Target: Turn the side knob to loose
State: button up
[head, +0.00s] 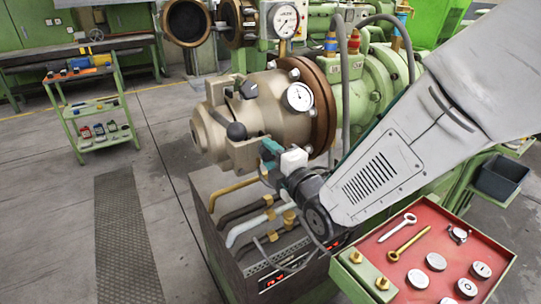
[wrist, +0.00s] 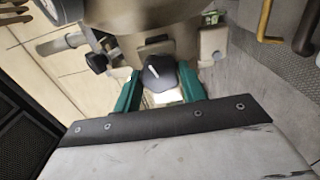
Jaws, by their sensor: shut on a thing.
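The side knob (wrist: 160,73) is black with a white pointer line. It shows in the middle of the wrist view, on the beige extruder head. The pointer line points up and slightly left in that view. My gripper (wrist: 160,84) has teal fingers on the left and right of the knob and is shut on it. In the head view, my gripper (head: 271,150) is at the near side of the beige extruder head (head: 232,125). The gripped knob is hidden there. Any labels around it cannot be read.
Another black knob (head: 249,89) and a black ball handle (head: 237,131) sit close by on the extruder head. Pipes (head: 250,226) run below my gripper. A red tray (head: 385,248) with tools and discs stands at lower right.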

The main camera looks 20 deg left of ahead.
jog(key=shift+f+n, duration=0.15)
jog(key=shift+n, duration=0.95)
jog(key=o, duration=1)
jog(key=v, duration=0.8)
